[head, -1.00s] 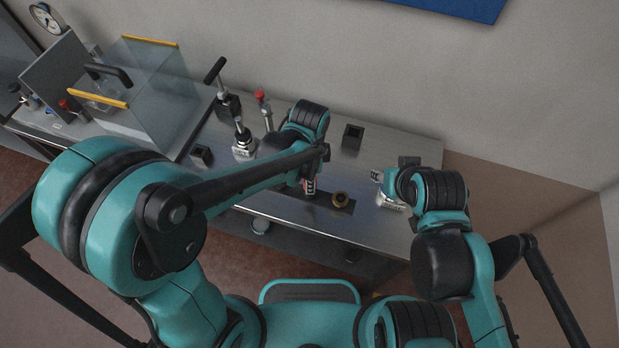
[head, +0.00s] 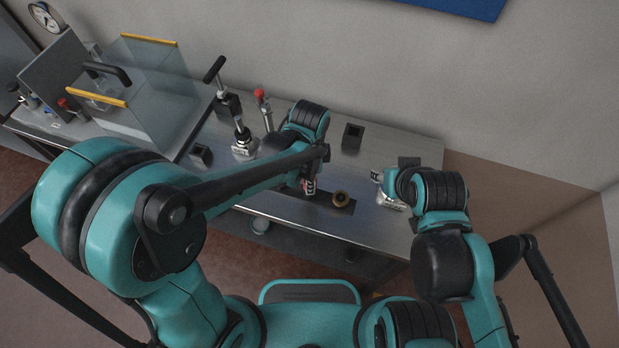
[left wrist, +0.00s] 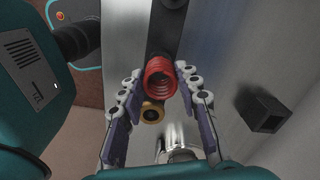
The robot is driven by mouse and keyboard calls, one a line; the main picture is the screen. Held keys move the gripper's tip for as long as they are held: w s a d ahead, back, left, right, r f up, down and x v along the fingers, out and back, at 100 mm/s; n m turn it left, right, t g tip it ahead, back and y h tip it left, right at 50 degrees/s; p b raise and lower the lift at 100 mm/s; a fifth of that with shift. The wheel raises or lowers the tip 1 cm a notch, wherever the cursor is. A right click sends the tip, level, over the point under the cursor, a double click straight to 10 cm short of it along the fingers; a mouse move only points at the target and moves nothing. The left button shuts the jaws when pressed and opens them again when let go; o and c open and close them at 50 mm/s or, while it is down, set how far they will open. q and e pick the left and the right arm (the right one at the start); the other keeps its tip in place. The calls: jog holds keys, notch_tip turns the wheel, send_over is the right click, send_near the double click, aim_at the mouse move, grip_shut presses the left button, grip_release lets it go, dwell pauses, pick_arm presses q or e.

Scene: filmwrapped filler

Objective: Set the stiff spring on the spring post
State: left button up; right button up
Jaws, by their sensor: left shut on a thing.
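A red coil spring (left wrist: 160,78) is held between the fingertips of my left gripper (left wrist: 160,90) in the left wrist view, its open coil end facing the camera. In the head view a little red of the spring (head: 309,185) shows at my left gripper (head: 308,180), over the dark strip (head: 325,201) on the bench. A brass-yellow ring (head: 340,199) sits on that strip, right of the spring; it also shows just below the spring in the left wrist view (left wrist: 152,112). I cannot make out the spring post. My right gripper (head: 385,188) is at the bench's right end, its fingers unclear.
A black open box (head: 352,137) stands at the back of the metal bench (head: 240,188), and a smaller one (head: 201,156) further left. A lever device (head: 243,148) and a red-knobbed lever (head: 262,97) stand behind my left arm. A clear guarded machine (head: 140,90) fills the far left.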

pick_arm(q)
jog(key=shift+f+b, duration=0.85)
jog(key=shift+f, duration=0.3)
jog(key=o, duration=1.2)
jog(key=shift+r, duration=0.1)
notch_tip(320, 180, up, 12)
jog(key=shift+a, duration=0.1)
jog(key=s+a+f+n+t+b, duration=0.1)
jog(key=a+n+t, duration=0.1)
jog(key=a+n, duration=0.3)
jog(key=s+a+f+n+t+b, duration=0.1)
jog(key=s+a+n+t, duration=0.1)
jog(key=a+n, duration=0.4)
jog(key=s+a+f+n+t+b, duration=0.1)
jog(key=s+a+n+t, duration=0.1)
jog(key=a+n, duration=0.4)
jog(key=shift+s+a+f+t, duration=0.1)
jog(key=shift+a+t, duration=0.15)
jog(key=shift+t, duration=0.25)
